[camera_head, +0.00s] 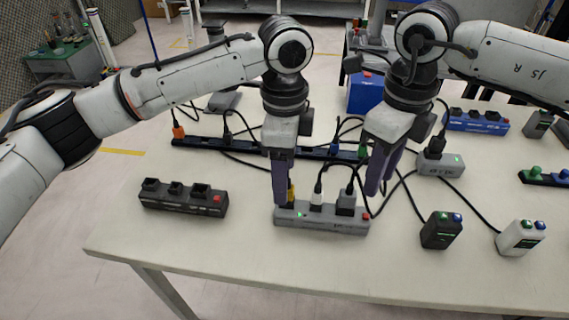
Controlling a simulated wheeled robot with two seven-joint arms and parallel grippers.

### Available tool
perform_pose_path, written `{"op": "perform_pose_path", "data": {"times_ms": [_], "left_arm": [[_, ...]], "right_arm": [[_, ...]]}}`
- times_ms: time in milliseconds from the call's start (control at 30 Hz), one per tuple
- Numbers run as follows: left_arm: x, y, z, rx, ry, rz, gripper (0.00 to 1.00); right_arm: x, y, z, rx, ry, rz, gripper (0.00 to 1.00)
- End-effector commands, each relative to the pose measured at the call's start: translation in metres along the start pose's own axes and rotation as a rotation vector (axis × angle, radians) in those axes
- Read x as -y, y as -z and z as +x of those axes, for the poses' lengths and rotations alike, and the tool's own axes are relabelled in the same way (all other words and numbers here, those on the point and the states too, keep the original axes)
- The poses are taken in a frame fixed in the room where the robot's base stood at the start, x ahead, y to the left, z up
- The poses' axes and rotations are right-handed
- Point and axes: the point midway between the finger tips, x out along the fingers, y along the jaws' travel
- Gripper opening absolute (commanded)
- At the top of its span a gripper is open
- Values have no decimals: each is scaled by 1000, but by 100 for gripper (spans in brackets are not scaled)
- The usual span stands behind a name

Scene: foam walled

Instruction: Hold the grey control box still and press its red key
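A long grey box (322,222) lies near the front middle of the table, with a green light at its left end. Its small red key (366,216) is at the right end. Yellow, white and grey plugs stand in its top. My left gripper (281,200) points down at the box's left end, beside the yellow plug; whether it touches is unclear. Its fingers overlap from this angle, so their opening is hidden. My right gripper (376,190) points down just above and behind the red key. Its fingers look closed together, with nothing seen between them.
A black strip (183,203) with a red button lies to the left. A black box (441,231) and a white box (520,238) stand to the right. Cables run behind the grey box. The table's front edge (300,279) is clear.

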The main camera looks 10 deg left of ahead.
Motion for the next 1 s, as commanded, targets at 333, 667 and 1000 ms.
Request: {"op": "perform_pose_path", "data": {"times_ms": [333,667,1000], "left_arm": [[0,-1,61,-1,-2,-2,61],[0,0,90,-2,1,-2,61],[0,0,91,-3,1,-2,49]], "right_arm": [[0,0,0,0,0,0,31],[0,0,0,0,0,0,31],[0,0,0,0,0,0,31]]}}
